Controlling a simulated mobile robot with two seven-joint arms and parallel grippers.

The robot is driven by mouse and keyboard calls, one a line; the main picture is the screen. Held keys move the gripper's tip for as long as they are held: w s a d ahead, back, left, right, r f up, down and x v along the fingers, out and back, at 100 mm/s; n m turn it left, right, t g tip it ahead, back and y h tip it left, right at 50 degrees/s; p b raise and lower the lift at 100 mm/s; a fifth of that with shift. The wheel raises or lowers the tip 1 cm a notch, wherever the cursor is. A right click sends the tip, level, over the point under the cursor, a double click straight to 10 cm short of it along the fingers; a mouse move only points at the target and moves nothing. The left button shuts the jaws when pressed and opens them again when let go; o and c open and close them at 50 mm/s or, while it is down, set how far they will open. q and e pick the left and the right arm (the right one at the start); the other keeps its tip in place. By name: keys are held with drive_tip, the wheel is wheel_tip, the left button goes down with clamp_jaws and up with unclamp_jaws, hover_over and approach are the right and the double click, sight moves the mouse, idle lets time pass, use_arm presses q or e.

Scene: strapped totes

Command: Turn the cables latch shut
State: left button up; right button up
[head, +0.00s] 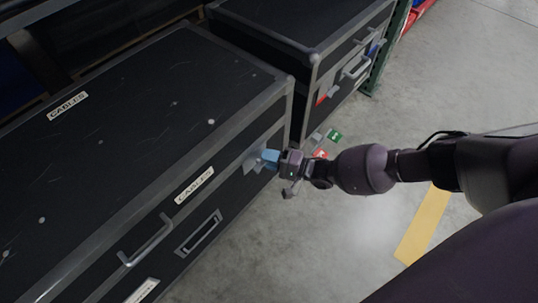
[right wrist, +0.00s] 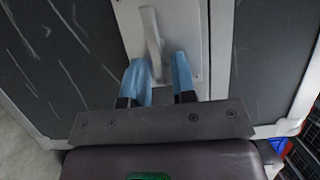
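The black case with CABLES labels (head: 68,106) fills the left of the head view. Its latch (head: 252,162) is on the front face near the right-hand corner, partly hidden by my gripper. In the right wrist view the latch's grey lever (right wrist: 150,30) runs nearly upright, slightly slanted, on a pale metal plate (right wrist: 196,35). My right gripper (head: 266,158) is at the latch. Its two blue fingers (right wrist: 159,68) are apart, with the lever's lower end between them. Whether either finger touches the lever I cannot tell. My left gripper is not in view.
A grey bar handle (head: 147,240) sticks out from the CABLES case front. A second black case (head: 285,25) stands behind, with red and blue parts on its front. Concrete floor is open on the right, with a yellow strip (head: 422,225).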

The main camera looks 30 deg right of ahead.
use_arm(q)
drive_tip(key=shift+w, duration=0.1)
use_arm(e)
drive_tip(key=shift+o, duration=0.6)
drive_tip(key=shift+s+d, duration=0.1)
drive_tip(key=shift+d, duration=0.05)
use_arm(q)
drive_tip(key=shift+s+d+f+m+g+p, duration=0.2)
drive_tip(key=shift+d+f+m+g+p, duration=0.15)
drive_tip(key=shift+p, duration=0.5)
use_arm(e)
drive_tip(key=v, duration=1)
drive_tip(key=shift+s+d, duration=0.2)
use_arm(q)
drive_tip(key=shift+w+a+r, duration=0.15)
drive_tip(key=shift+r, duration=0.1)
